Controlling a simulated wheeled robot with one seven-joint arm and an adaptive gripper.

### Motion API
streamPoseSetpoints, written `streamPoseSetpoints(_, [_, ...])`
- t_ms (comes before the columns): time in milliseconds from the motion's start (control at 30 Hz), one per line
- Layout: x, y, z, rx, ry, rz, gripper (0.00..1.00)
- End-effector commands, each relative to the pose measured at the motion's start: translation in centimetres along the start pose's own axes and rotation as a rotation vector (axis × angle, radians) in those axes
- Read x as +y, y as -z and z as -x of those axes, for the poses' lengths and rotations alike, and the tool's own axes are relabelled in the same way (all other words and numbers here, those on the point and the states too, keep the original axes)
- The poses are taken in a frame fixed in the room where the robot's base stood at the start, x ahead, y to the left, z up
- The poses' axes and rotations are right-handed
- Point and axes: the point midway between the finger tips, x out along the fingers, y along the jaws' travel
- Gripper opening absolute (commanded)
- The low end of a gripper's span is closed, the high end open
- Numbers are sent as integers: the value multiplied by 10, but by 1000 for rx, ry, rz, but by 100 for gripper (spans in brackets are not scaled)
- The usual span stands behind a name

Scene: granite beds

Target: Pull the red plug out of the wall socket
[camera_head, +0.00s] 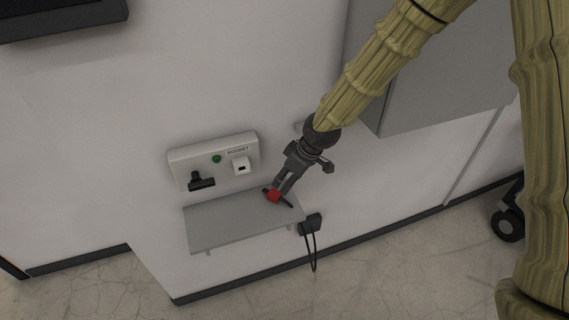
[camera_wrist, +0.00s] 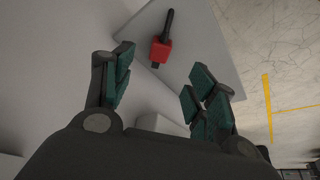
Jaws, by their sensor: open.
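The red plug (camera_head: 273,196) lies on the grey shelf (camera_head: 225,222) below the socket panel, out of the socket. It has a red block with a long black part on one side and a short dark end on the other. My gripper (camera_head: 282,189) is over the right part of the shelf, pointing down at the plug. In the wrist view, my open fingers (camera_wrist: 162,63) frame the red plug (camera_wrist: 161,52), which appears beyond the fingertips with nothing gripped. The white wall socket (camera_head: 240,166) shows a dark, empty opening.
The wall panel (camera_head: 190,157) carries a green light (camera_head: 216,158) and a black plug (camera_head: 201,182). A black box with a cable (camera_head: 311,224) hangs at the shelf's right end. A grey cabinet (camera_head: 430,85) stands out from the wall at the upper right.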

Motion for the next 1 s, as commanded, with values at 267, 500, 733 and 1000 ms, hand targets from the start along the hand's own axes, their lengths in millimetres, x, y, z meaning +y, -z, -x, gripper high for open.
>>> streamPoseSetpoints(267, [-5, 13, -16, -1, 4, 28, 57])
streamPoseSetpoints(500, [-6, 13, -49, 0, 5, 29, 57])
streamPoseSetpoints(733, [-6, 12, -79, 0, 4, 26, 57])
streamPoseSetpoints(1000, [-5, 12, -103, 1, 4, 24, 57])
